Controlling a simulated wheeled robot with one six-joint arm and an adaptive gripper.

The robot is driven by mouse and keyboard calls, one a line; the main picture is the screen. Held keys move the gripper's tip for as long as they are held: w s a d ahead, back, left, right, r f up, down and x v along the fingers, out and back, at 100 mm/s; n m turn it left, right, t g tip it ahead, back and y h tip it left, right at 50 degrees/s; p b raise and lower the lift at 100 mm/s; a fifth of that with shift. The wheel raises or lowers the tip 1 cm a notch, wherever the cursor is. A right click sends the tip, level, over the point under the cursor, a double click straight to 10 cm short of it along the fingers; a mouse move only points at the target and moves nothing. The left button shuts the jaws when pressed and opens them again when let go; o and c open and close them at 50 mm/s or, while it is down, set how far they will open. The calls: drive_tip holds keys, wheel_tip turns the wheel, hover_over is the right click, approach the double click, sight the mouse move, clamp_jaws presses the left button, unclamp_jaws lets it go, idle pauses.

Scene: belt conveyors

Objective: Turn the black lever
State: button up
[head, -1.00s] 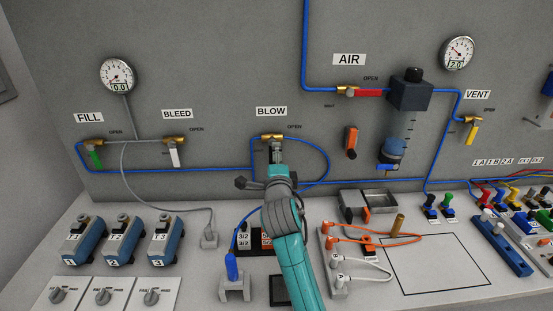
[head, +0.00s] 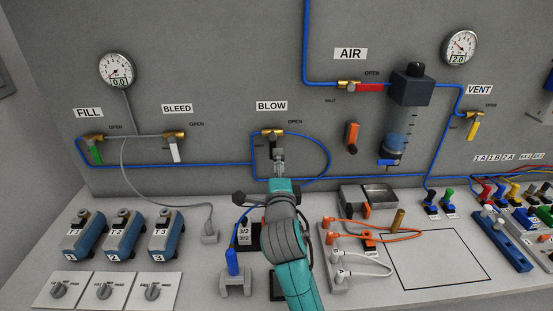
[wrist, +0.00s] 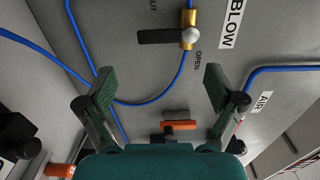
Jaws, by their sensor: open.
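The black lever (wrist: 163,36) is on the brass BLOW valve (wrist: 190,28) on the grey panel. In the wrist view it points left, away from the BLOW label, at right angles to the brass body. In the head view the BLOW valve (head: 271,132) is at upper middle, with the lever hanging down and partly hidden by my gripper. My gripper (wrist: 157,88) is open and empty. The lever lies beyond its fingertips, apart from them. In the head view my gripper (head: 279,161) is just below the valve.
A blue hose (head: 327,150) loops right of the valve. An orange-handled part (wrist: 179,126) shows between my fingers in the wrist view. Blue T1–T3 units stand at left.

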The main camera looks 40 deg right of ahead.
drive_tip(key=v, duration=0.4)
drive_tip(key=shift+s+a, duration=0.2)
drive_tip(key=shift+s, duration=0.1)
